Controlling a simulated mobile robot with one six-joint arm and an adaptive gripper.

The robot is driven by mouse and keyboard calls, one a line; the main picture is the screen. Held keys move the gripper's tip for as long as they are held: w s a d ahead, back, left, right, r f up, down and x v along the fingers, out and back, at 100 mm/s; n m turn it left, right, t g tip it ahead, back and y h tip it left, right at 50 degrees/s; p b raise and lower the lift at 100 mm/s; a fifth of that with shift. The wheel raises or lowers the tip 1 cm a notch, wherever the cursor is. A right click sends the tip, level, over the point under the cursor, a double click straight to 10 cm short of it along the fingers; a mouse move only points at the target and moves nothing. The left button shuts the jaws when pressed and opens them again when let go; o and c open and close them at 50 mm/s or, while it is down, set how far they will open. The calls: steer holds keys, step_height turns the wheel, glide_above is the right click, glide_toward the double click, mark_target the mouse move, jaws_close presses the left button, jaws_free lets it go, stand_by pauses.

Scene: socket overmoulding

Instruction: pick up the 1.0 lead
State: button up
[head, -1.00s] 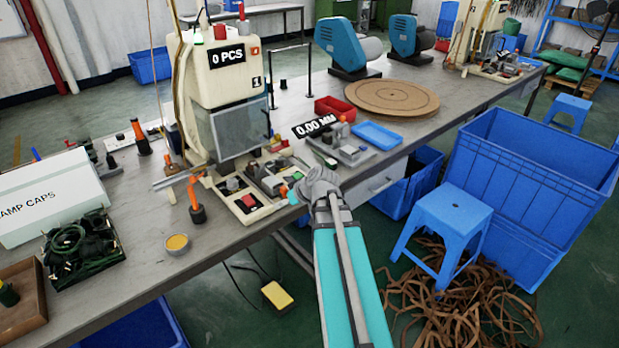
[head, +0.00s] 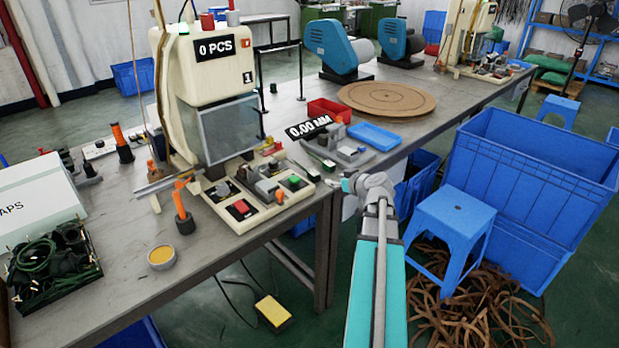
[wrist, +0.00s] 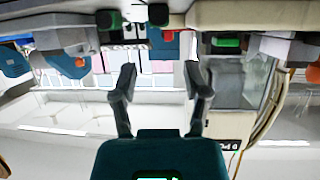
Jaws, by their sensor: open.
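I cannot pick out a lead marked 1.0 in either view. Dark green and black coiled leads (head: 52,255) lie heaped in a black tray at the bench's left end; no lengths can be read on them. My gripper (head: 347,184) is at the bench's front edge, to the right of the press base and far from that tray. In the wrist view my gripper (wrist: 160,72) has its two fingers apart with nothing between them. That view appears upside down.
The moulding press (head: 217,95) stands mid-bench, with a gauge (head: 345,150) to its right. A blue tray (head: 375,136) and round board (head: 387,98) lie beyond. A blue stool (head: 453,212), large blue crate (head: 540,185) and brown strips (head: 480,305) are at the right.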

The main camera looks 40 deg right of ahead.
mark_target(314, 173)
steer(key=b+x, duration=0.3)
steer(key=x, duration=0.4)
steer(key=shift+w+f, duration=0.25)
steer(key=shift+w, duration=0.5)
steer(key=shift+w+f, duration=0.1)
steer(key=shift+b+x, duration=0.95)
steer(key=shift+x, duration=1.55)
steer(key=shift+d, duration=0.1)
jaws_close()
steer(key=shift+r, duration=0.4)
